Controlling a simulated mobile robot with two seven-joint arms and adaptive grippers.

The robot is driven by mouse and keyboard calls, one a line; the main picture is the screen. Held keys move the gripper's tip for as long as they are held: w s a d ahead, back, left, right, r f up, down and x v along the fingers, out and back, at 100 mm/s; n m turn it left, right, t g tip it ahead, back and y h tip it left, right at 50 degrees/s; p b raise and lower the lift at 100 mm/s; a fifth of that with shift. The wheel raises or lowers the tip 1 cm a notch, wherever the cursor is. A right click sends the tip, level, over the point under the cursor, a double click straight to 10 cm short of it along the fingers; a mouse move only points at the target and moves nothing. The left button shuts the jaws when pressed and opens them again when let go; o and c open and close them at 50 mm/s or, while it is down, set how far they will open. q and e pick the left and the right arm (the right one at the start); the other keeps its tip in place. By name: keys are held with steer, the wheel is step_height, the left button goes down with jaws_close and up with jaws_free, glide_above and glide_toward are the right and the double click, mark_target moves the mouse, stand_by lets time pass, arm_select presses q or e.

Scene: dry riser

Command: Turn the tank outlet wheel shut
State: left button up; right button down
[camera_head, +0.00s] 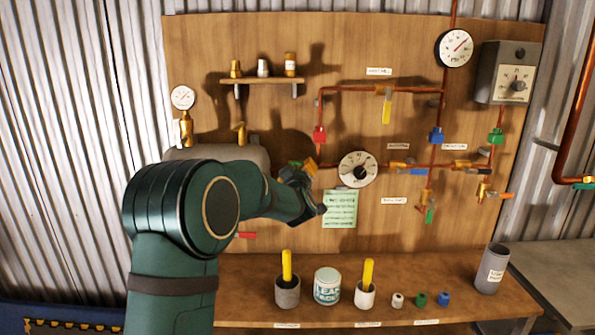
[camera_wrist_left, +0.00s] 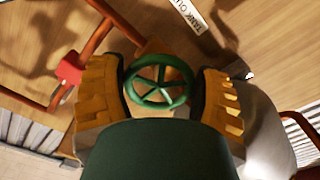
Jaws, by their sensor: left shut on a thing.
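The tank outlet wheel (camera_wrist_left: 160,82) is a small green spoked handwheel, seen nearly face-on in the left wrist view. My left gripper (camera_wrist_left: 162,88) has its ridged yellow fingers on either side of the rim and is shut on the wheel. A white label (camera_wrist_left: 190,14) with part of the words "TANK OU…" is on the board beside it. In the head view my left gripper (camera_head: 301,167) is at the board, just left of a round dial, and its wrist hides most of the wheel. My right gripper does not show.
Copper pipes carry a red handle (camera_head: 319,134), a yellow lever (camera_head: 386,108) and blue and green fittings. A round dial (camera_head: 358,169) and a green note (camera_head: 340,208) are close right of my gripper. The bench (camera_head: 235,305) below holds cups and a tin.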

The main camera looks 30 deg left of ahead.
arm_select(q)
steer(key=shift+f+m, duration=0.1)
steer(key=shift+m, duration=0.3)
steer(key=o, duration=0.9)
steer(key=shift+s+d, duration=0.15)
steer(key=shift+s, duration=0.05)
steer(key=v, duration=1.1)
steer(key=shift+s+d, duration=0.1)
steer(key=shift+s, duration=0.2)
